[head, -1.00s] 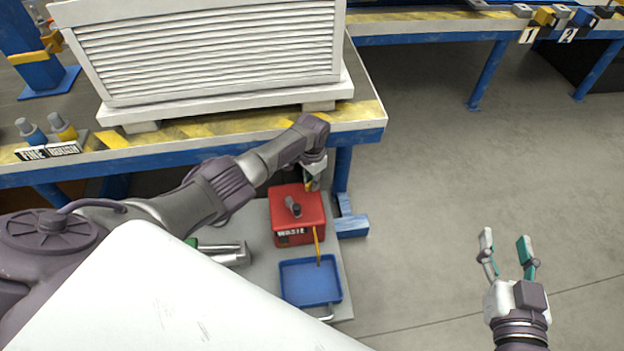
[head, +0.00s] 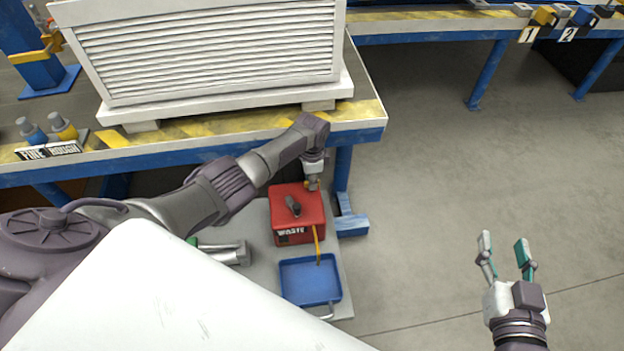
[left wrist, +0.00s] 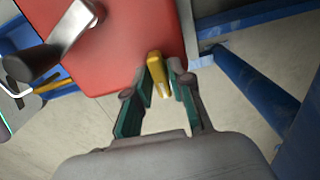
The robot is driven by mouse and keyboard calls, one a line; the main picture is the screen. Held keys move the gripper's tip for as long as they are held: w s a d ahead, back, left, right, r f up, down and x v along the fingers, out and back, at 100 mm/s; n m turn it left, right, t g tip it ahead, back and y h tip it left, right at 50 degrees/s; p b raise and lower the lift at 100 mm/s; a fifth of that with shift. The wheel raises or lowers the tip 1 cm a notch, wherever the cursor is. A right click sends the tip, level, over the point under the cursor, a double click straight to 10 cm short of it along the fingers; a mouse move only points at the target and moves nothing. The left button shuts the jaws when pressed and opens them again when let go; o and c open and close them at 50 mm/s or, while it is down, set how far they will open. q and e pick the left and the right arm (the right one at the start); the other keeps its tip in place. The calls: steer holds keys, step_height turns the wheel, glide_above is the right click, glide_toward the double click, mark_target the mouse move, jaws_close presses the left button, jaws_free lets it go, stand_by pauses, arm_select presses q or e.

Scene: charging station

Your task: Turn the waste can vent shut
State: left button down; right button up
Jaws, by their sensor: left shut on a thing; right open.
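The red waste can (head: 285,223) stands on a grey platform below the bench edge, with a "WASTE" label on its front and a dark lever (head: 293,206) on its lid. The can and the lever (left wrist: 35,62) also show in the left wrist view. My left gripper (head: 312,185) is at the can's far right edge. In the left wrist view, its green-padded fingers (left wrist: 160,78) are shut on a small yellow tab (left wrist: 155,64) at the can's side, probably the vent's handle. My right gripper (head: 503,242) is open and empty above the floor at the lower right.
A blue tray (head: 310,282) lies in front of the can, with a yellow stick (head: 317,243) between them. Metal cylinders (head: 228,252) lie to the left. The bench (head: 365,130) overhangs behind, carrying a white louvred unit (head: 205,50). The floor at right is clear.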

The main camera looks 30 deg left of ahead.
stand_by(0.3)
arm_select(q)
steer(key=c, duration=1.2)
jaws_free()
steer(key=shift+o, duration=0.2)
steer(key=shift+r, duration=0.1)
step_height(320, 180, up, 12)
